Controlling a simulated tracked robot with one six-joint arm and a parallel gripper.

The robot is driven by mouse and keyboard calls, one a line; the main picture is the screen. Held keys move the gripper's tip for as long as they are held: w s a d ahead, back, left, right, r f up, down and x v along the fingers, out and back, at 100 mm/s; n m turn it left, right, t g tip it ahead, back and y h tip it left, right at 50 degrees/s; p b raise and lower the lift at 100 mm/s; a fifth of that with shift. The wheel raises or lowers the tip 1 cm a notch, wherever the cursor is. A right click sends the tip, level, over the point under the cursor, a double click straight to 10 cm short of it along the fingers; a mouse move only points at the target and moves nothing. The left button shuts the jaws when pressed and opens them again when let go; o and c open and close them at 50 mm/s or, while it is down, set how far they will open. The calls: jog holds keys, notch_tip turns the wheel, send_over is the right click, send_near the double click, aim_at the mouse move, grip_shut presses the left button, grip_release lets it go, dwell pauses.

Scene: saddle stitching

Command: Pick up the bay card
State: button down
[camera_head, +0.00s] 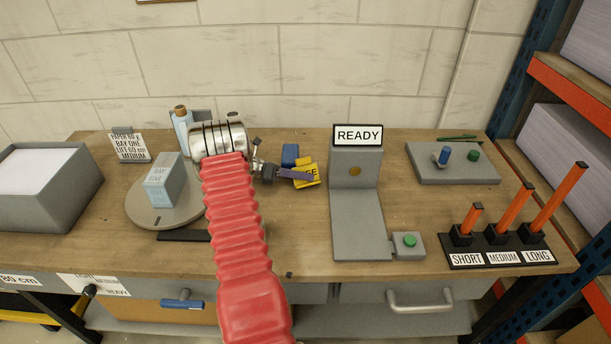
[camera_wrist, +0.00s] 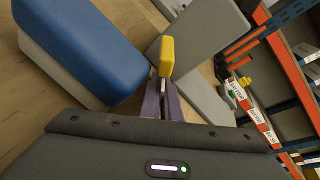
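A yellow card (camera_head: 307,177), which I take for the bay card, is at my gripper on the table's middle; only the letters "SE" can be read. My gripper (camera_head: 295,174) has purple fingers that cross in front of the card and hide part of it. In the wrist view the card (camera_wrist: 167,57) shows nearly edge-on at the fingertips (camera_wrist: 162,88). The fingers are close together and appear shut on it. Whether the card touches the table cannot be told.
A blue block (camera_head: 290,154) stands close beside the card; it looms large in the wrist view (camera_wrist: 82,45). The grey READY stand (camera_head: 357,215) is just right. A round turntable (camera_head: 143,213) with a grey-blue block (camera_head: 165,183) and a white lettered card (camera_head: 130,147) are left.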

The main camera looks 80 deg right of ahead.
notch_tip(320, 180, up, 10)
jog(key=shift+r, duration=0.1)
dwell(0.7)
dwell(0.6)
